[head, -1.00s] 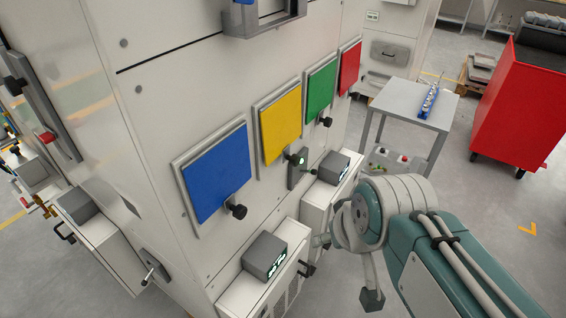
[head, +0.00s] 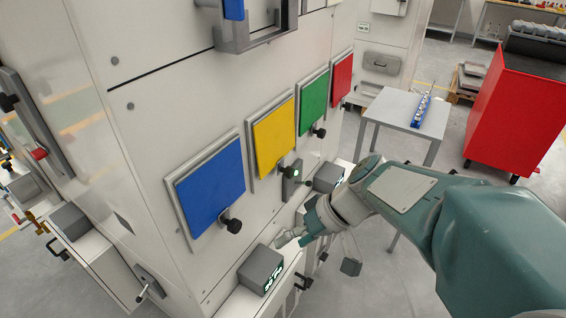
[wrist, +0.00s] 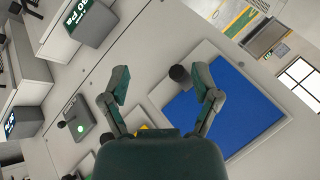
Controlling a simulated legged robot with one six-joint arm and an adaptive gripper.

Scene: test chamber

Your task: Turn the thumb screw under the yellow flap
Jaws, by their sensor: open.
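The yellow flap (head: 273,137) is on the cabinet wall between the blue and green flaps. My gripper (head: 288,239) is below and in front of the blue and yellow flaps, apart from the wall. In the wrist view, my gripper (wrist: 162,83) is open, with its two fingers spread and nothing held. The blue flap (wrist: 232,108) and its black thumb screw (wrist: 180,75) show beyond the fingers. Only a sliver of yellow (wrist: 143,127) shows; my gripper body hides the rest.
A grey display box (head: 261,270) stands on a white ledge below the blue flap; another (head: 328,178) is farther right. The green flap (head: 314,102) and red flap (head: 342,79) follow along the wall. A grey table (head: 400,110) and red cabinet (head: 505,110) stand right.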

